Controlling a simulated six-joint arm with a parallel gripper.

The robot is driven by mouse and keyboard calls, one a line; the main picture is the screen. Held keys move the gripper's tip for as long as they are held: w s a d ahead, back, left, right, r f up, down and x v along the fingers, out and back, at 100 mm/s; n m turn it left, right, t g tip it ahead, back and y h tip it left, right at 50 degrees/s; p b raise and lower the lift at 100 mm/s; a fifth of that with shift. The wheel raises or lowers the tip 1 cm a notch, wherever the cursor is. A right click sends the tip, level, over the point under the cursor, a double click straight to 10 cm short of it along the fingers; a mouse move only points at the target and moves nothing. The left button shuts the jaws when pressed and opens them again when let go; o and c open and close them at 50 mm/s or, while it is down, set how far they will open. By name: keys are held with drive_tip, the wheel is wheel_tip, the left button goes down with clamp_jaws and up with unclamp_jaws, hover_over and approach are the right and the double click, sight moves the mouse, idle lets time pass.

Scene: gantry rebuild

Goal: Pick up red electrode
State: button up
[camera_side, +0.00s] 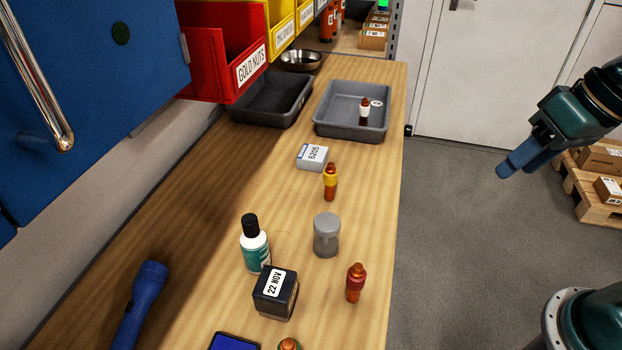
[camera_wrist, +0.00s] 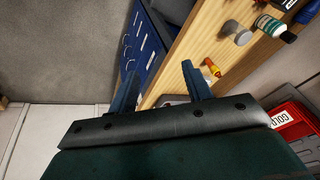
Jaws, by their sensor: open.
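The red electrode (camera_side: 355,283), a small copper-coloured piece with a red band, stands upright near the right edge of the wooden bench (camera_side: 372,215), in front of a grey lidded cup (camera_side: 327,236). My gripper (camera_side: 506,170) is at the upper right of the side view, out over the floor and well clear of the electrode. In the wrist view its two fingers (camera_wrist: 160,66) are apart with nothing between them. A similar yellow-banded electrode (camera_side: 330,182) stands farther back and also shows beside the right finger in the wrist view (camera_wrist: 210,67). I cannot make out the red electrode there.
A white-and-green bottle (camera_side: 254,246) and a dark box (camera_side: 275,293) stand left of the red electrode. Behind are a small box (camera_side: 312,157) and grey trays (camera_side: 328,131). The bench's right edge is clear.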

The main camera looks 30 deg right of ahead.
drive_tip(key=w+a+f+m+g+y, duration=0.3)
drive_tip(key=w+a+f+m, duration=0.1)
drive_tip(key=a+f, duration=0.15)
drive_tip(key=m+g+y, duration=0.5)
drive_tip(key=m+y, duration=0.3)
drive_tip(key=m, duration=0.1)
approach(350, 287)
drive_tip(key=v, duration=0.3)
drive_tip(key=shift+w+d+r, duration=0.1)
drive_tip(key=shift+d, duration=0.2)
drive_tip(key=shift+x, duration=4.35)
drive_tip(key=shift+x, duration=2.55)
